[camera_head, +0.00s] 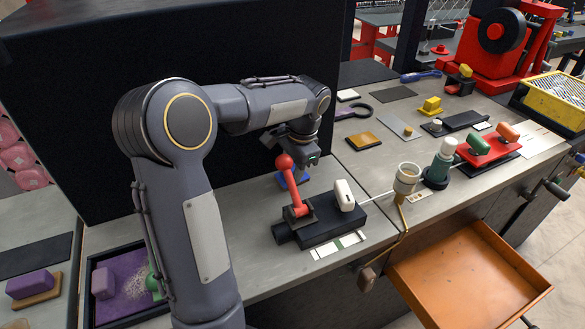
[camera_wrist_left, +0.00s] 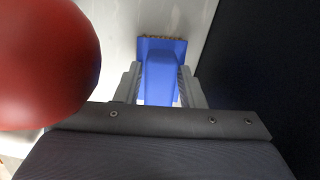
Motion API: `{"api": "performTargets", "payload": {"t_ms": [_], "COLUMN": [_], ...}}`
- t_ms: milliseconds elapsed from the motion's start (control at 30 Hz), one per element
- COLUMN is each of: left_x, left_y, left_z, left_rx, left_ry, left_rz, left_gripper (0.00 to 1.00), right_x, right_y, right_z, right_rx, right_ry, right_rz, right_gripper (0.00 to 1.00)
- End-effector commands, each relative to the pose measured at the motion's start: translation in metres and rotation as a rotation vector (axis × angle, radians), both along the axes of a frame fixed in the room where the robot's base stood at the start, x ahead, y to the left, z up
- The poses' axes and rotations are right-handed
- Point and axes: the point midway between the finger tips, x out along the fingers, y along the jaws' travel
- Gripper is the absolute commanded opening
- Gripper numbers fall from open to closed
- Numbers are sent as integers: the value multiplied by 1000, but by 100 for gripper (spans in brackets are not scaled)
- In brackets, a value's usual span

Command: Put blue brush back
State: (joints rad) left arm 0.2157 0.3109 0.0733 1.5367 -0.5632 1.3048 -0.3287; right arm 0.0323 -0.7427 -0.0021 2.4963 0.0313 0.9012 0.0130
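The blue brush (camera_wrist_left: 160,75) is between the two fingers of my left gripper (camera_wrist_left: 160,82) in the left wrist view. The fingertips sit against the sides of its handle, and a strip of brown bristles shows at its far edge. In the head view, the blue brush (camera_head: 294,177) hangs under my left gripper (camera_head: 290,163), behind the red lever (camera_head: 293,185). The lever's round red knob looms large at the left of the wrist view. I cannot tell whether the bristles touch the bench. My right gripper is not in view.
The lever stands on a black block (camera_head: 318,226) with a white knob. A tall black panel (camera_head: 170,60) is close behind my left arm. A purple-lined tray (camera_head: 88,292) lies at the lower left. An orange drawer (camera_head: 465,280) is open at the front right.

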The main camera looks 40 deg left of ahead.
Motion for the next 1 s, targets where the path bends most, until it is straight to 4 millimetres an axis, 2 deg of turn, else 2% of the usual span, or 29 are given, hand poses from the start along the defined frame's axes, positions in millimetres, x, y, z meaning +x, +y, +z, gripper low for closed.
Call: {"api": "performTargets", "payload": {"t_ms": [33,133,400,533,600,800,1000], "left_x": [-1,-1,-1,0,1,6,7], "left_y": [-2,-3,-2,-1,-4,-13,-17], "left_z": [-4,-4,-3,-11,8,43,67], "left_rx": [-6,-7,-4,-3,-2,-3,-3], "left_ry": [8,9,5,3,-2,-3,1], "left_rz": [-1,-2,-1,-1,-2,-3,-2], "left_gripper": [48,59,59,59,59,59,59], "right_x": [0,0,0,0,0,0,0], "right_y": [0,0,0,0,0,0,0], "right_z": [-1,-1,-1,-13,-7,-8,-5], "right_rx": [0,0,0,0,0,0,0], "right_ry": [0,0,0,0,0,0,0], "right_rz": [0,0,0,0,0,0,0], "right_gripper": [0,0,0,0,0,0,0]}}
